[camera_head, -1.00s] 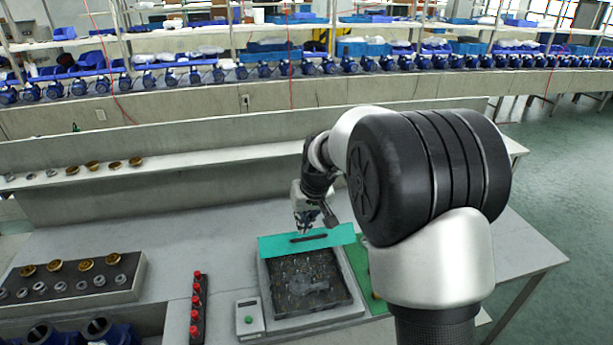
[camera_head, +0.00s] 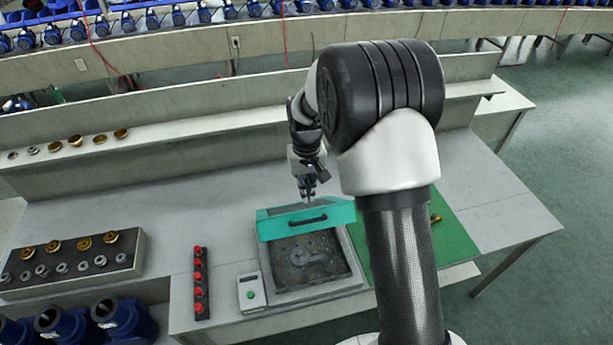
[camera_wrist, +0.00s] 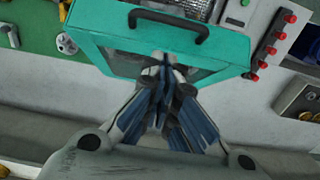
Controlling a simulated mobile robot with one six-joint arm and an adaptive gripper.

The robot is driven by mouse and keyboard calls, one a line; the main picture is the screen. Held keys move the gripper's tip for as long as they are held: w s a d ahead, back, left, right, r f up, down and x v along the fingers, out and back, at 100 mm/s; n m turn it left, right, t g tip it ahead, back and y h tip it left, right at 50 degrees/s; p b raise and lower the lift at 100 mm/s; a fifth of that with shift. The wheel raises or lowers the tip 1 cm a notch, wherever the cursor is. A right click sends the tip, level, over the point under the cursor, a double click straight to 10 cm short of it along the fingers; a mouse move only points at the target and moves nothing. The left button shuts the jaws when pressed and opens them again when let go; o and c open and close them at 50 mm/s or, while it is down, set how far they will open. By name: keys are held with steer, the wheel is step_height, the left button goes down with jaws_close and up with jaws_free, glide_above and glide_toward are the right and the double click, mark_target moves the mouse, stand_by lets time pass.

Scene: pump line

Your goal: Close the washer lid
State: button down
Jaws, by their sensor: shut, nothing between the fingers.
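The washer is a grey box (camera_head: 335,287) on the bench with a dark basin, and a grey part (camera_head: 305,258) lies inside it. Its teal lid (camera_head: 270,232) is raised at the back edge, with a black handle (camera_head: 308,221). My gripper (camera_head: 309,196) is just behind the lid's top edge. In the wrist view the lid (camera_wrist: 215,57) and its handle (camera_wrist: 168,20) lie ahead of my gripper (camera_wrist: 164,68). Its fingers are shut and empty, with the tips over the lid's rear side. I cannot tell whether they touch it.
A control box (camera_head: 250,291) with a green button stands left of the washer, then a strip of red knobs (camera_head: 200,282). A tray of brass and steel parts (camera_head: 72,262) is at far left. A green mat (camera_head: 455,240) lies to the right. The bench behind the gripper is clear.

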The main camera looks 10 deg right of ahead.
glide_above(301, 216)
steer(key=d, duration=0.2)
steer(key=shift+s+f, duration=0.2)
steer(key=shift+f, duration=0.85)
steer(key=shift+s+f, duration=0.2)
steer(key=shift+f, duration=0.8)
